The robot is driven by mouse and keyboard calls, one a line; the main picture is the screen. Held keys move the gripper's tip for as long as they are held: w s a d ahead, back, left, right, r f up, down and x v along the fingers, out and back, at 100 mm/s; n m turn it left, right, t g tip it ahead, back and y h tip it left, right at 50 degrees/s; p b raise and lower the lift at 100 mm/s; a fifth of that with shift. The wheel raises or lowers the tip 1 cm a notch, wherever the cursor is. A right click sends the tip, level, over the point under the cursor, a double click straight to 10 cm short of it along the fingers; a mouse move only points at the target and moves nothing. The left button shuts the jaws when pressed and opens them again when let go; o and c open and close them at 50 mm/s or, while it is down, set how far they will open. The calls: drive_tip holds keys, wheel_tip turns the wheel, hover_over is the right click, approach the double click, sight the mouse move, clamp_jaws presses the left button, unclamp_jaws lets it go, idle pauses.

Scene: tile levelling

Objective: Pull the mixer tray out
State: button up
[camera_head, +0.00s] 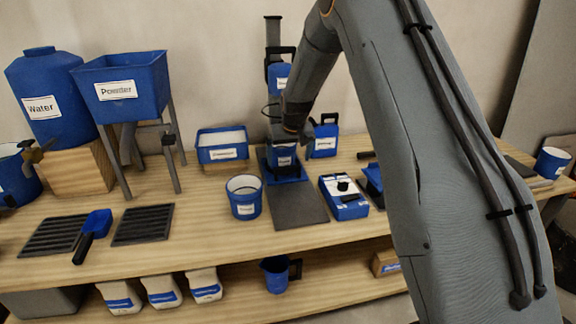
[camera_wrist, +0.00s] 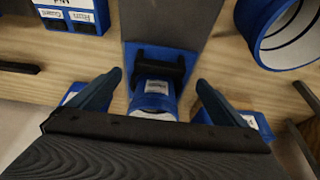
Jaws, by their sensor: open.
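The mixer (camera_head: 275,60) stands against the wall, with a dark upright column and blue parts. A grey plate (camera_head: 302,206) extends from its blue base toward the front of the bench. I take this to be the mixer tray, and it also shows at the top of the wrist view (camera_wrist: 165,22). A small blue labelled container (camera_wrist: 153,98) with a dark bar on its far side sits at the plate's near end in the wrist view. My gripper (camera_wrist: 158,80) is open, with one blue finger on each side of the container. My arm partly hides the mixer in the head view.
A blue bucket (camera_head: 244,197) stands left of the plate and a blue control box (camera_head: 343,196) right of it. A blue bin (camera_head: 222,147) and a jug (camera_head: 324,136) flank the mixer. The bench front before the plate is clear.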

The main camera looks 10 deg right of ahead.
sight(287, 167)
drive_tip(key=x, duration=0.5)
